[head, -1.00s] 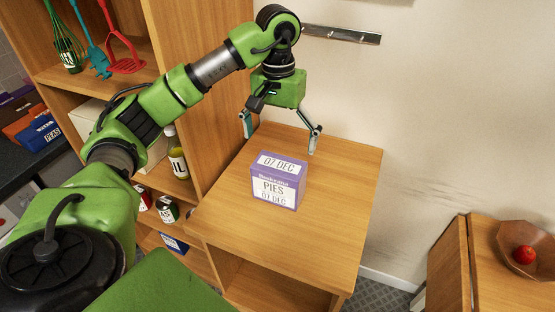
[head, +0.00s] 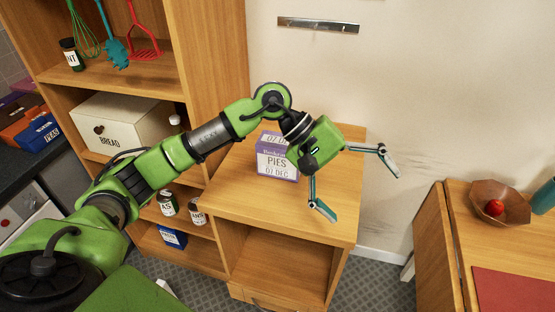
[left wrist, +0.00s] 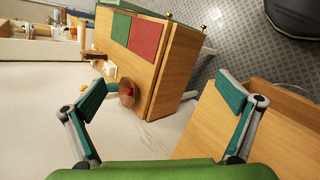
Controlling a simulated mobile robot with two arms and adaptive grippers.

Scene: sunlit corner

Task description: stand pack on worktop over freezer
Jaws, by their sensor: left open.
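A purple and white pack marked PIES 07 DEC (head: 274,162) stands upright on the wooden cabinet top (head: 225,190) in the head view. My left forearm and hand partly cover it. My left gripper (head: 359,190) is open and empty, to the right of the pack and apart from it, with its fingers spread toward the lower right. In the left wrist view its open fingers (left wrist: 163,95) frame wall and floor, and the pack is not seen there. A dark worktop (head: 58,163) shows at the far left; I cannot tell whether a freezer is under it. My right gripper is out of view.
Blue and orange packs (head: 38,133) lie on the dark worktop. A shelf unit holds a BREAD box (head: 118,125), jars (head: 168,204) and hanging utensils. At the right, a wooden table bears a bowl (head: 510,212) with a red fruit and a red mat (head: 515,290).

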